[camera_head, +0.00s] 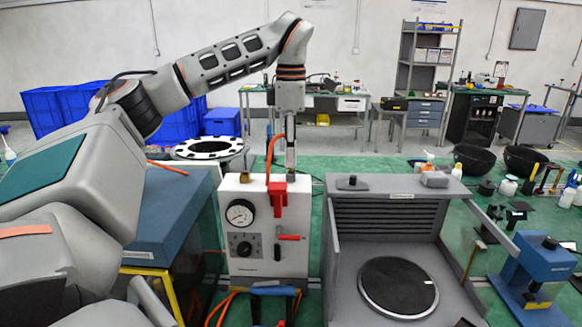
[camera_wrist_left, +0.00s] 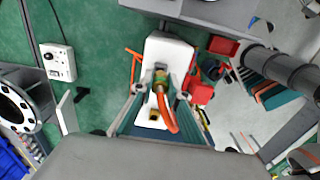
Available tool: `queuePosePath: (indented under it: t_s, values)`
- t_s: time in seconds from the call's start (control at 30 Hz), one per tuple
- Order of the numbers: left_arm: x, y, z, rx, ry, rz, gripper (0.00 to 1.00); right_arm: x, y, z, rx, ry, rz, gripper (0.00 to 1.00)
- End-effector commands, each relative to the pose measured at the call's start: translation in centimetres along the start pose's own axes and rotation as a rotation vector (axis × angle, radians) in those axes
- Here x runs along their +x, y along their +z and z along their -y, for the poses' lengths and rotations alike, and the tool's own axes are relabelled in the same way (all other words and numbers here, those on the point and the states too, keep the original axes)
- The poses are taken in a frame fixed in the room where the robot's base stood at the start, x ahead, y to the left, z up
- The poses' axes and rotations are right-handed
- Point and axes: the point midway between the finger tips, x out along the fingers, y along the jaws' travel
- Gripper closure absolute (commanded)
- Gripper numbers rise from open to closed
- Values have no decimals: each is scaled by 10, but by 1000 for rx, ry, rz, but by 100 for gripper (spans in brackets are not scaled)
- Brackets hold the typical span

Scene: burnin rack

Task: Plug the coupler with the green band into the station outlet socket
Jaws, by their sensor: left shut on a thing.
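The white station box (camera_head: 268,222) has a round gauge, a dial and red fittings on its front. My left gripper (camera_head: 291,174) points straight down over the right part of its top. In the left wrist view its fingers (camera_wrist_left: 161,90) are shut on the coupler with the green band (camera_wrist_left: 160,76), and an orange hose (camera_wrist_left: 169,117) bends away from it. The hose (camera_head: 271,152) also shows in the head view. A brass fitting (camera_head: 245,178) stands on the box's left top and shows in the wrist view (camera_wrist_left: 154,115). The coupler's lower end is hidden; I cannot tell if it touches a socket.
A grey open-fronted enclosure (camera_head: 388,195) with a dark round plate stands close to the box's right. A blue block (camera_head: 168,212) on a yellow stand is at its left. A red fitting (camera_head: 277,197) juts from the box front. Orange hoses lie below.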

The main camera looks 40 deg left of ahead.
Motion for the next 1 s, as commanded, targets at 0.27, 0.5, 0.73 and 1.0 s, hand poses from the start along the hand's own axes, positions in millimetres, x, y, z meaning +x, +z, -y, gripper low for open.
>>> queuePosePath:
  t_s: [0.27,0.5,0.73,1.0]
  values:
    - [-10,0,0,0,1,0,100,0,0,1,4,0,-1,100]
    - [-19,0,0,0,1,1,100,0,-1,2,7,0,-1,100]
    - [-28,0,0,0,1,1,100,0,-1,2,8,0,-1,100]
    - [-37,0,0,0,1,0,100,0,-1,2,8,0,-1,100]
